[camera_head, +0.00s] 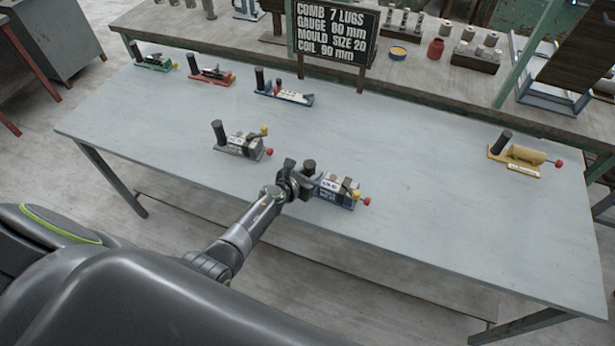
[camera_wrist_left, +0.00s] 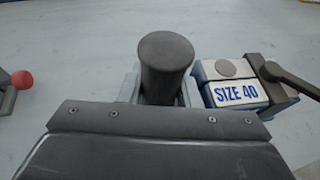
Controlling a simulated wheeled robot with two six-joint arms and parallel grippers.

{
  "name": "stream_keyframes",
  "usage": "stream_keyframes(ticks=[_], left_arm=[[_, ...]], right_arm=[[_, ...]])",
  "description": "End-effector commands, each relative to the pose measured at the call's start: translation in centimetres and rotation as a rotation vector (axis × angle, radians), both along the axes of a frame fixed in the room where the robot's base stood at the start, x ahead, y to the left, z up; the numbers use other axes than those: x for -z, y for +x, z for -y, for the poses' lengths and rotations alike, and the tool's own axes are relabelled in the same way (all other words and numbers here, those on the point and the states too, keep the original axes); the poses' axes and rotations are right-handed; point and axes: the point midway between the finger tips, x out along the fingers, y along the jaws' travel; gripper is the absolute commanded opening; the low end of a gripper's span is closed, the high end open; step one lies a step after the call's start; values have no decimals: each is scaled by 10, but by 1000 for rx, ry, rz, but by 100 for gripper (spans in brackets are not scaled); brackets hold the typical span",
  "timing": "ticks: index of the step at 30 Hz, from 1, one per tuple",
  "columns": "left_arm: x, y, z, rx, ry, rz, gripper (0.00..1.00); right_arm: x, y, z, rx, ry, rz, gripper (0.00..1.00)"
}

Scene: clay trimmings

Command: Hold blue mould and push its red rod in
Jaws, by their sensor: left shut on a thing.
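The blue mould (camera_head: 335,190) sits on the grey table near its front edge, with a pale block on top and a yellow knob. Its red rod knob (camera_head: 367,201) sticks out at the right end. Its black upright post (camera_head: 309,166) stands at the left end and also shows in the left wrist view (camera_wrist_left: 165,68). A label there reads SIZE 40 (camera_wrist_left: 236,93). My left gripper (camera_head: 300,180) is shut on this post; its fingertips are mostly hidden. The red knob of this mould is not visible in the wrist view. My right gripper is not in view.
A grey mould (camera_head: 238,146) with its own red knob (camera_wrist_left: 22,79) stands just behind-left. A yellow one (camera_head: 520,158) is at the far right. Green (camera_head: 154,63), red (camera_head: 212,76) and blue-based (camera_head: 284,96) tools line the back. The table's right-middle is clear.

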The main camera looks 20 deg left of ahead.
Motion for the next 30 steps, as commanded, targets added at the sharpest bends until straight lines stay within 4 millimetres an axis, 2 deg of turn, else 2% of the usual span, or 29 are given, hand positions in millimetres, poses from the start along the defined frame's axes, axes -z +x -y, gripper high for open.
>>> stream_keyframes(ticks=[30], left_arm=[[8,57,15,-16,-6,2,0]], right_arm=[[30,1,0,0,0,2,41]])
